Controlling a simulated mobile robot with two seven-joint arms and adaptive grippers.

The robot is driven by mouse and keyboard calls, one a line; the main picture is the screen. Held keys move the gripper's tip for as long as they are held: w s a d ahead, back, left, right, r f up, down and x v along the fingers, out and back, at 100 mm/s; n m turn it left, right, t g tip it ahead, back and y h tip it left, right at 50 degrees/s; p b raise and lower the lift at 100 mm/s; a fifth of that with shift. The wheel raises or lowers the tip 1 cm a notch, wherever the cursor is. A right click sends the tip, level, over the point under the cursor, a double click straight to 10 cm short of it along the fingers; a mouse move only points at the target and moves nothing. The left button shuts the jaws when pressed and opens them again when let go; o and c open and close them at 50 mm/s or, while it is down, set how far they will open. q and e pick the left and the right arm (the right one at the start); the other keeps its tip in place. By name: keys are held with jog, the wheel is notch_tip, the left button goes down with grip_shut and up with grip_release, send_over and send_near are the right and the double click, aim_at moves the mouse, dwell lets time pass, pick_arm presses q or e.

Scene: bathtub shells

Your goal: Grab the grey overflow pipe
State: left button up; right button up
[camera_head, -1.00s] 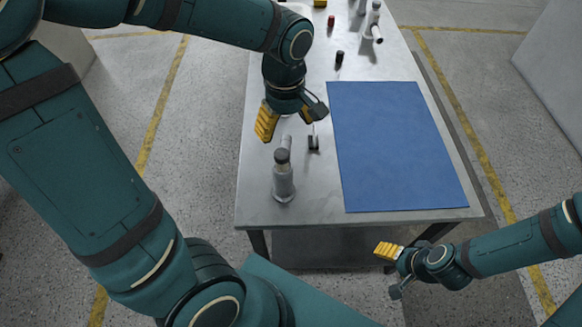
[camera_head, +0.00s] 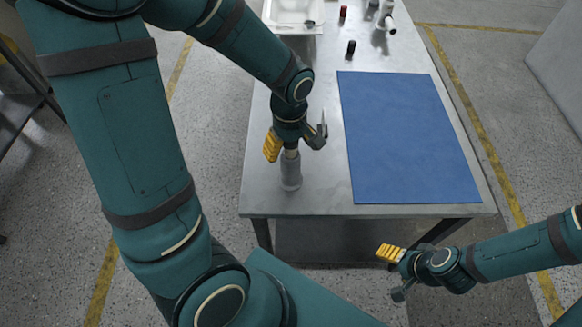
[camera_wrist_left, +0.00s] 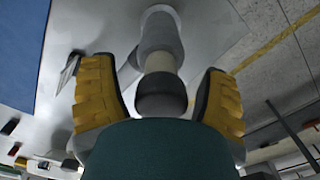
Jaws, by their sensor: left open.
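The grey overflow pipe (camera_head: 290,175) stands upright near the front left of the table. Its top is partly hidden by my left gripper (camera_head: 292,150). In the left wrist view, the pipe (camera_wrist_left: 160,35) shows its grey body, a pale neck and a dark rounded cap. My left gripper (camera_wrist_left: 158,72) is open there, with one yellow-padded finger on each side of the cap and visible gaps to both. My right gripper (camera_head: 394,272) is open and empty, off the table's front edge at the lower right.
A blue mat (camera_head: 408,140) covers the table's right part. A thin upright piece (camera_head: 323,120) stands just behind my left gripper, close to a finger. A white tub (camera_head: 284,22), a dark cylinder (camera_head: 350,49), a red one (camera_head: 343,12) and pipe fittings (camera_head: 386,18) are farther back.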

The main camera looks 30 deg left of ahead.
pick_arm(q)
jog(key=shift+f, duration=0.2)
grip_shut()
jog(key=shift+r, duration=0.1)
